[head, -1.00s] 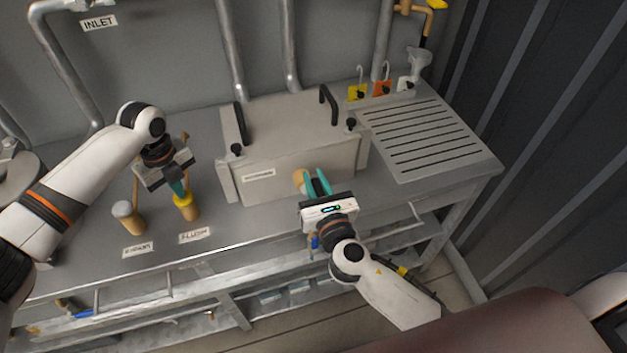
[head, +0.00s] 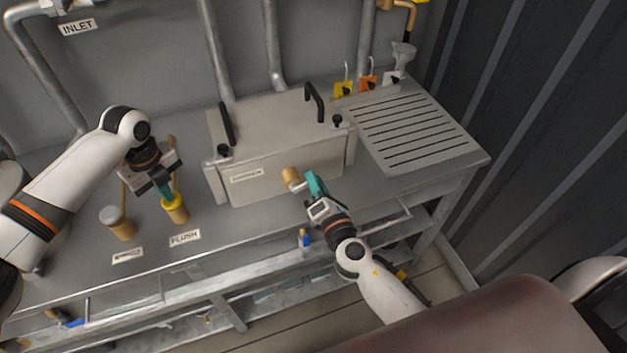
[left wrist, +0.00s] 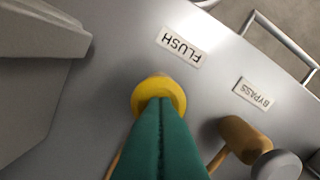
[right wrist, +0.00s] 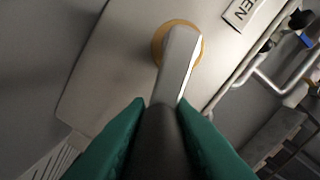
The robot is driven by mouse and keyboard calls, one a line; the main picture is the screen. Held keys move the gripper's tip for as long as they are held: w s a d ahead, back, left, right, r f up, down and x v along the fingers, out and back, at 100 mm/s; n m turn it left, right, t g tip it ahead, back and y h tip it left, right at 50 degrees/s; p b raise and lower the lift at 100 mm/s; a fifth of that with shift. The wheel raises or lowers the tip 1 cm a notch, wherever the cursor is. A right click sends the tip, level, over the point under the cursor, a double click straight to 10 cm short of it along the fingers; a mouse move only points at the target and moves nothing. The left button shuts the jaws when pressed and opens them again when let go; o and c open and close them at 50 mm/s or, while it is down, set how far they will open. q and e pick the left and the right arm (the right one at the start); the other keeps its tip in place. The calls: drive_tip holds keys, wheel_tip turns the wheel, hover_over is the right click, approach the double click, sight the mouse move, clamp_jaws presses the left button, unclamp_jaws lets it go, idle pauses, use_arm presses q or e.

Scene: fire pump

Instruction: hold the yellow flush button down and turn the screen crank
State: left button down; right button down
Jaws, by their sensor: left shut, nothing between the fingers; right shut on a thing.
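The yellow flush button (head: 174,207) stands upright on the bench behind the FLUSH label, and also shows in the left wrist view (left wrist: 158,90). My left gripper (head: 166,193) is shut and empty, its teal fingertips on top of the button; how far it is pressed I cannot tell. The screen crank (head: 291,176) is on the front of the grey box. In the right wrist view its silver arm (right wrist: 178,62) runs from a brass hub to a dark handle. My right gripper (head: 313,184) is shut on that handle, which the fingers partly hide.
A grey-capped bypass button (head: 117,221) stands left of the flush button. The grey box (head: 262,125) has two black handles on top. A slotted drain plate (head: 420,130) and yellow and orange tags (head: 344,89) are to its right. A rail runs along the bench front.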

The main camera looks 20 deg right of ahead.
wheel_tip(320, 180, down, 2)
drive_tip(key=m, duration=0.4)
drive_tip(key=shift+d+f, duration=0.1)
drive_tip(key=shift+f, duration=0.15)
drive_tip(key=shift+s+a+f+m, duration=0.1)
drive_tip(key=shift+f+m, duration=0.2)
drive_tip(key=shift+m, duration=0.55)
drive_tip(key=shift+w+a+f+m, duration=0.15)
drive_tip(key=shift+f+m, duration=0.1)
drive_tip(key=shift+m, duration=0.55)
drive_tip(key=shift+s+a+f+m, duration=0.15)
drive_tip(key=shift+f+m, duration=0.15)
drive_tip(key=shift+m, duration=0.55)
drive_tip(key=c, duration=1.3)
unclamp_jaws()
drive_tip(key=shift+r, duration=0.1)
drive_tip(key=s, duration=1.2)
